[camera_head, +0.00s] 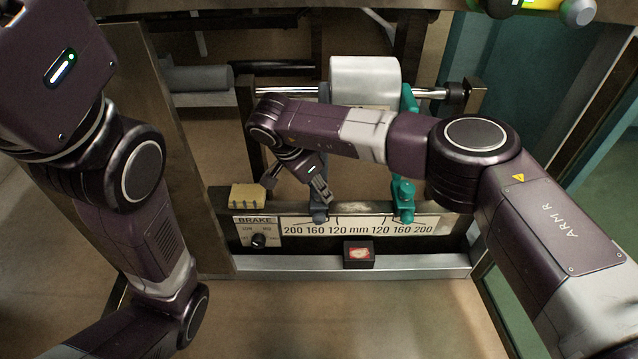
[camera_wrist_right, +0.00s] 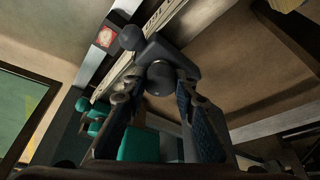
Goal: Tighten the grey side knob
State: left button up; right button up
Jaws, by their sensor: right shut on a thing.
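The grey side knob is a dark grey ball (camera_wrist_right: 160,78) in the right wrist view. It sits between the two fingers of my right gripper (camera_wrist_right: 158,90), which is shut on it. In the head view my right gripper (camera_head: 323,194) points down at the grey clamp (camera_head: 319,216) on the scale rail, left of centre. The gripper partly hides the knob there. A second grey ball (camera_wrist_right: 131,37) shows beyond the fingers in the wrist view. My left arm is at the left of the head view; its fingers are not in view.
A teal divider (camera_head: 404,190) stands right of the grey one on the scale (camera_head: 358,226). A white roll (camera_head: 364,80) is behind. A yellow block (camera_head: 248,196) sits above the brake switch (camera_head: 258,240). A black box with a red button (camera_head: 358,254) is on the front ledge.

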jog(key=shift+m+g, duration=0.5)
jog(key=shift+m, duration=1)
jog(key=shift+r, duration=0.1)
jog(key=o, duration=1.2)
jog(key=shift+c, duration=0.2)
jog(key=v, duration=1.2)
jog(key=shift+a, duration=0.35)
